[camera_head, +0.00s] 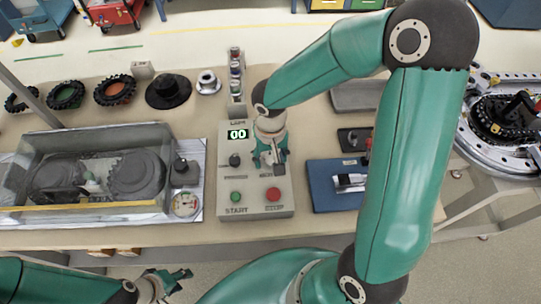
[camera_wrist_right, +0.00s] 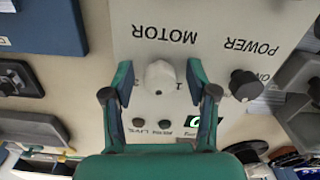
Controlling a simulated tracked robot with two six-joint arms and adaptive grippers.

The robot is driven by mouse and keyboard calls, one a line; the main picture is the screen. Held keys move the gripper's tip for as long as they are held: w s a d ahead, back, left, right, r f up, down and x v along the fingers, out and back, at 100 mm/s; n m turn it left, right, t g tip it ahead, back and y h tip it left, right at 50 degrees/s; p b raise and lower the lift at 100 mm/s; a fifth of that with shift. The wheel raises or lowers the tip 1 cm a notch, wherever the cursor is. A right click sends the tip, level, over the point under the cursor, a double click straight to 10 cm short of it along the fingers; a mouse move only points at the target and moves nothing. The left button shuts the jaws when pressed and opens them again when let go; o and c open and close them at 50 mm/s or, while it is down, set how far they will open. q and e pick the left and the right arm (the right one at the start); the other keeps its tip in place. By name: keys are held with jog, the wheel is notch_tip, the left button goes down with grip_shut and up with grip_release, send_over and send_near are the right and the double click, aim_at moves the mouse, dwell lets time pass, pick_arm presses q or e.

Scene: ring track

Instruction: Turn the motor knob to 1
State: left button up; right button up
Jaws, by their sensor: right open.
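The grey control box (camera_head: 227,203) stands on the table, with a display reading 00. In the right wrist view its panel (camera_wrist_right: 215,20) appears upside down. The pale motor knob (camera_wrist_right: 160,77) sits below the word MOTOR; a 1 shows at its right, and its pointer direction is unclear. My right gripper (camera_head: 272,160) is over the box and hides this knob in the head view. In the right wrist view my right gripper (camera_wrist_right: 160,82) is open, its fingers on either side of the knob with gaps. My left gripper (camera_head: 176,281) is low in the head view, away from the box.
The dark power knob (camera_wrist_right: 245,85) is close to one right finger. Green start (camera_head: 236,197) and red (camera_head: 273,194) buttons are at the box front. A clear-walled tank (camera_head: 60,143) stands left, a blue tray (camera_head: 325,190) right. Tyres lie at the back left.

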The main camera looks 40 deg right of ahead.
grip_shut()
dwell(0.3)
jog(key=n+b, duration=0.1)
jog(key=n, duration=0.3)
jog(key=shift+n+b, duration=0.45)
jog(key=shift+n, duration=1.95)
grip_release()
